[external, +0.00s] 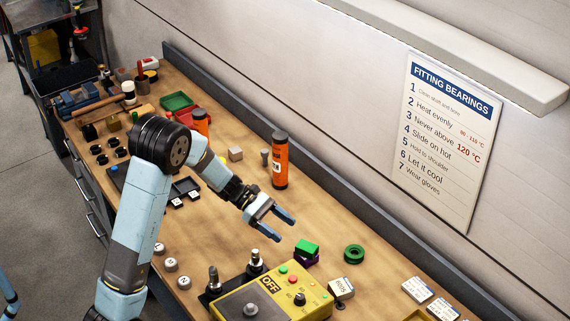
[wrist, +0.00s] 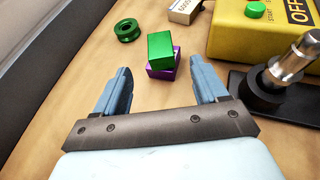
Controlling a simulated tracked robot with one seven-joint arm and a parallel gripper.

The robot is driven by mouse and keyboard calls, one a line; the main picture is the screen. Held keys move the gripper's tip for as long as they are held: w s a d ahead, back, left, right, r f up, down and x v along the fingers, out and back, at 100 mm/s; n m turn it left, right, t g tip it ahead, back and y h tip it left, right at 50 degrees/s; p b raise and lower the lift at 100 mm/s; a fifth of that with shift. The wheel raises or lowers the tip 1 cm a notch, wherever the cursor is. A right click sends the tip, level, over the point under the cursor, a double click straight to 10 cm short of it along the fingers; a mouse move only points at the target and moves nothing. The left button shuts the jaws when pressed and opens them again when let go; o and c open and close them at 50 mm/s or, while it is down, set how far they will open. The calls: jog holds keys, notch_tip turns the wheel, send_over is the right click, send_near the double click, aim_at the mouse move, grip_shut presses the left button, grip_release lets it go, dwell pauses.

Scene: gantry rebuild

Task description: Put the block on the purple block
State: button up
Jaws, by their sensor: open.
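A green block (external: 307,246) sits on top of a purple block (external: 309,260) on the wooden bench, and looks turned a little relative to it. In the wrist view the green block (wrist: 161,47) covers most of the purple block (wrist: 163,71), whose lower edge and right side show. My gripper (external: 279,225) is open and empty, above the bench and apart from the blocks. In the wrist view my gripper (wrist: 162,88) has its two blue fingers spread, with the stacked blocks beyond them.
A yellow control box (external: 272,297) with buttons stands just in front of the blocks. A green ring (external: 354,254) and a white box (external: 341,288) lie to the right. An orange canister (external: 280,162) stands behind my gripper. Bare bench lies left of the blocks.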

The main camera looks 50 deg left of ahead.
jog(key=s+d+r+m+g+y, duration=0.2)
jog(key=s+d+r+m, duration=0.3)
jog(key=s, duration=0.3)
jog(key=s+d+r+m+g+y, duration=0.2)
jog(key=s+d+r+m, duration=0.1)
jog(key=s+r+m, duration=0.3)
jog(key=s+r+m+t+y, duration=0.2)
jog(key=s+r+m+y, duration=0.1)
jog(key=s, duration=0.7)
jog(key=s+r+m+t+y, duration=0.2)
jog(key=s+r+m+y, duration=0.2)
jog(key=s+m, duration=0.4)
jog(key=shift+s+a+t+y, duration=0.3)
jog(key=shift+s+y, duration=0.4)
jog(key=shift+s, duration=0.3)
jog(key=shift+o, duration=0.2)
